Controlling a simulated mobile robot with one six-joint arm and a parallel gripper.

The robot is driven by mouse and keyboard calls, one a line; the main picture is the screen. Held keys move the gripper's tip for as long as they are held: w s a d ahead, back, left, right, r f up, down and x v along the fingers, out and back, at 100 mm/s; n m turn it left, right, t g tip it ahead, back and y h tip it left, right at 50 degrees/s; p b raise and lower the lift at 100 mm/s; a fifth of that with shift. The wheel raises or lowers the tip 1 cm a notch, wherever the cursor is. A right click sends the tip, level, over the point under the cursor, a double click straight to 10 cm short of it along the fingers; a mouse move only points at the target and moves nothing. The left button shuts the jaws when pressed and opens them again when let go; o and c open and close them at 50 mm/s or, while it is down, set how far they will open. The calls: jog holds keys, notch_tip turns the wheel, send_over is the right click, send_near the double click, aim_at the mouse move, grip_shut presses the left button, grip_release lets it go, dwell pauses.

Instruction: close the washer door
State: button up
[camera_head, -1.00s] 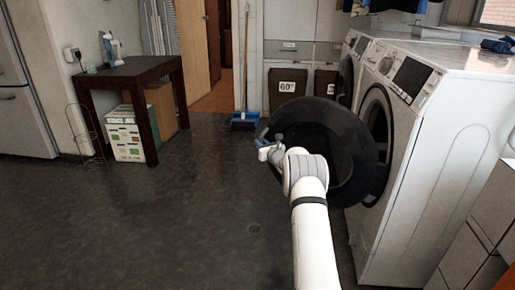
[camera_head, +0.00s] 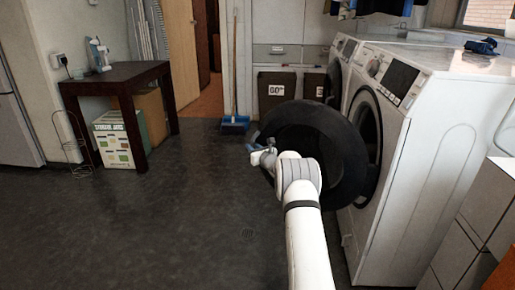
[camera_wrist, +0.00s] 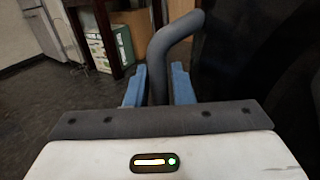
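The front washer (camera_head: 425,165) is white, with its round dark door (camera_head: 345,150) swung open toward the left, away from the dark drum opening (camera_head: 366,125). My gripper (camera_head: 262,155) is at the door's left, free edge. In the wrist view, my gripper's two blue fingers (camera_wrist: 158,88) stand on either side of the curved grey door handle (camera_wrist: 172,45), close against it. The handle bends to the right toward the dark door (camera_wrist: 250,60). My forearm hides the lower part of the door in the head view.
A second washer (camera_head: 340,70) stands behind the first. A dark table (camera_head: 120,75) with boxes under it is at the left. A blue dustpan (camera_head: 234,125) lies by the back cabinets. Drawers (camera_head: 470,235) are at the right front.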

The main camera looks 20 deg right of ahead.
jog(key=s+d+p, duration=0.1)
jog(key=s+p, duration=0.1)
jog(key=s, duration=0.5)
jog(key=shift+s+d, duration=0.2)
jog(key=shift+s, duration=0.1)
jog(key=shift+c, duration=0.3)
